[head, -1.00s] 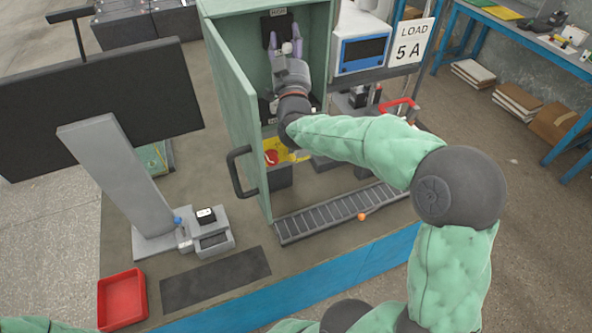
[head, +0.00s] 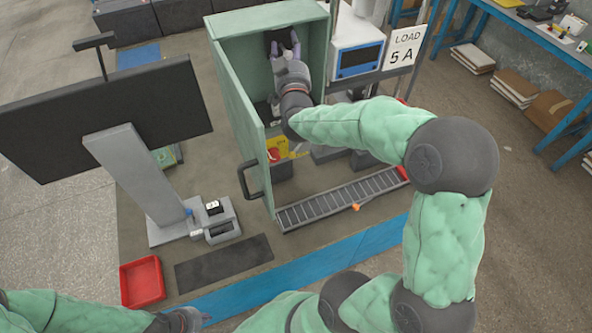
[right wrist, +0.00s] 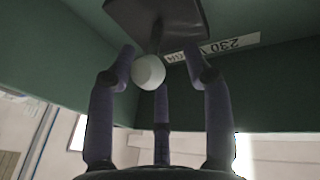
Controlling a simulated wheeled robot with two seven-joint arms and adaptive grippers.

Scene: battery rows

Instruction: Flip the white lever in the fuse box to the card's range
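The green fuse box (head: 235,105) stands open at the back of the bench, its door swung out to the left. My right gripper (head: 284,42) is inside it, near the upper back. In the right wrist view, the white lever's round knob (right wrist: 148,72) sits between the spread fingers of my right gripper (right wrist: 162,62), close to the left finger. Whether they touch, I cannot tell. A dark plate (right wrist: 160,20) is behind the knob. The card (head: 404,46) reads "LOAD 5 A". My left gripper (head: 190,318) is at the bottom left, its fingers barely visible.
The door's black handle (head: 248,180) juts toward me. A white-and-blue device (head: 358,52) stands right of the box. A grey slotted rail (head: 340,200), a red tray (head: 142,282) and a monitor (head: 110,110) are on the bench. A dark mat (head: 224,262) lies bare in front.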

